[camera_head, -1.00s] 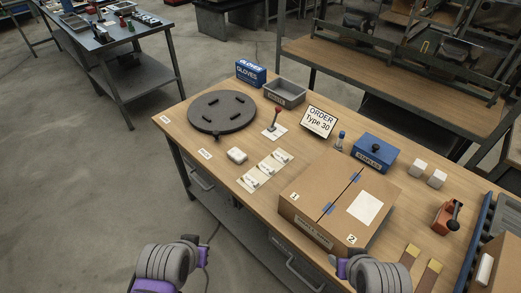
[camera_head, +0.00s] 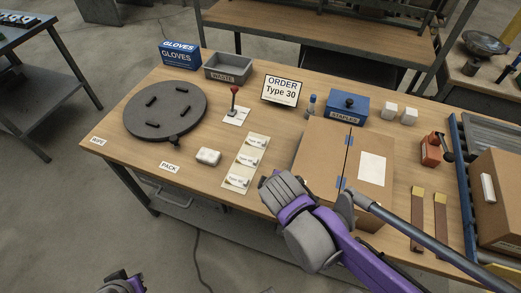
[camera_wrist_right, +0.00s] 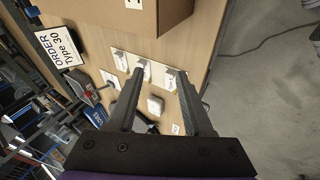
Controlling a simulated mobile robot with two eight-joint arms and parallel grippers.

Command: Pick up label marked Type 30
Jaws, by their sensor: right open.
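Three small white labels lie in a row on a pale backing strip (camera_head: 230,187), at the table's front middle: a far label (camera_head: 256,141), a middle label (camera_head: 248,159) and a near label (camera_head: 238,180). Their print is too small to read surely. An order sign (camera_head: 281,90) reads "ORDER Type 30". My right gripper (camera_head: 278,187) is just right of the near label, above the table edge. In the right wrist view my right gripper (camera_wrist_right: 159,75) is open and empty, its fingers pointing toward the label strip. My left gripper (camera_head: 122,277) is partly cut off at the bottom edge.
A large cardboard box (camera_head: 327,152) stands right of the labels, partly behind my right arm. A white block (camera_head: 208,157), a red-knobbed lever (camera_head: 234,99) and a dark round turntable (camera_head: 165,111) are to the left.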

